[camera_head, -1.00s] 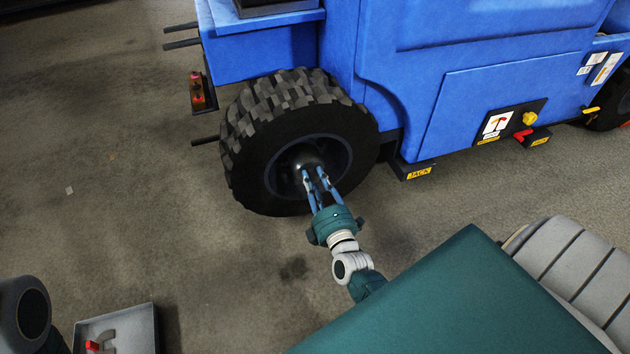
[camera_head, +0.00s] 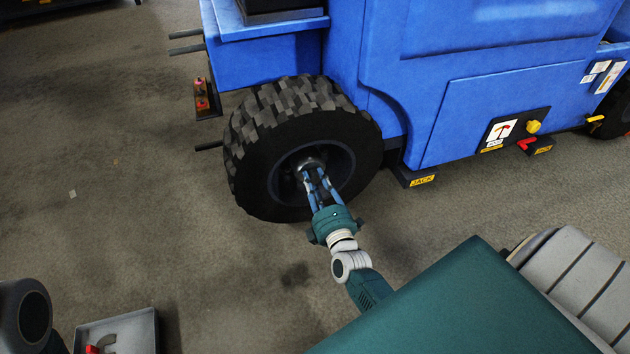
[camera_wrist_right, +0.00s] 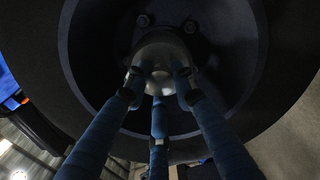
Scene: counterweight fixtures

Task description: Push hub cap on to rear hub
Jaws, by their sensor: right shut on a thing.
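The rear wheel (camera_head: 255,130) of the blue vehicle stands on the floor with its dark rim facing me. My right gripper (camera_head: 311,174) reaches to the middle of this wheel, its blue fingers shut on the hub cap (camera_head: 309,163). In the right wrist view the grey, rounded hub cap (camera_wrist_right: 160,56) sits between the fingertips of the gripper (camera_wrist_right: 158,80), in front of the hub. Bolts (camera_wrist_right: 190,27) show beside it on the hub face. Whether the cap touches the hub cannot be told. The left gripper is not in view.
The blue vehicle body (camera_head: 470,110) rises above the wheel, with a JACK-labelled block (camera_head: 420,181) low beside it. A grey tray (camera_head: 150,320) with a red-and-grey item stands at lower left. Dark rods (camera_head: 186,48) stick out at the vehicle's left end.

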